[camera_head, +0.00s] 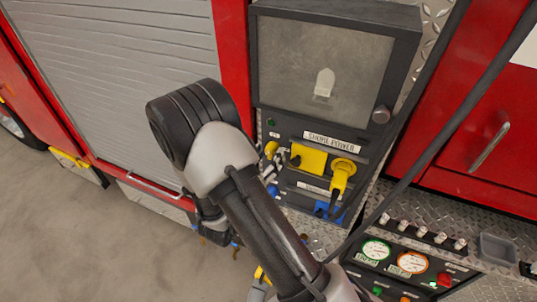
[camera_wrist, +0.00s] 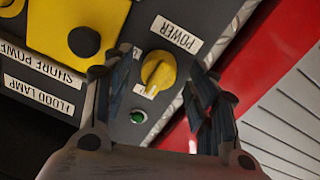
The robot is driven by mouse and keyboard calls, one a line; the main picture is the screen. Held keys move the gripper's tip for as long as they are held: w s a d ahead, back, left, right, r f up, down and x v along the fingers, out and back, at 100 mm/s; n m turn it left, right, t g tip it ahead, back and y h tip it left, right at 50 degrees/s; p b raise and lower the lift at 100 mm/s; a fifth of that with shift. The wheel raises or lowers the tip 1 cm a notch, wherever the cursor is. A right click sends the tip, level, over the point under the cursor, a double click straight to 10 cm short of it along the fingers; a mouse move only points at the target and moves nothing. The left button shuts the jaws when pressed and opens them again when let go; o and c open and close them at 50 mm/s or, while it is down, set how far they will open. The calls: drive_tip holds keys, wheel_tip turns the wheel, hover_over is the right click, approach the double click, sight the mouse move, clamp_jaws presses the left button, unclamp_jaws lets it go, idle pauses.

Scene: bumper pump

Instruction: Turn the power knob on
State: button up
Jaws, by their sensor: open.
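The yellow power knob (camera_wrist: 158,72) shows in the wrist view on a dark panel, below a white POWER label (camera_wrist: 176,35). A small green light or button (camera_wrist: 138,116) sits below the knob in that view. My gripper (camera_wrist: 162,80) is open, with one finger on each side of the knob in the picture. Whether the fingers touch the knob cannot be told. In the head view the knob (camera_head: 271,150) is partly visible at the panel's left edge, and my gripper (camera_head: 278,163) is beside it, partly hidden by my arm.
A yellow socket cover (camera_head: 307,158) and a yellow plug (camera_head: 342,175) with a cable are right of the knob. A dark box with a grey window (camera_head: 315,60) projects above. A black hose (camera_head: 440,130) crosses at right. Gauges (camera_head: 411,262) sit lower right.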

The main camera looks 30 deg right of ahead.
drive_tip(key=shift+w+d, duration=0.25)
drive_tip(key=shift+d, duration=0.1)
drive_tip(key=shift+c, duration=0.2)
drive_tip(key=c, duration=1)
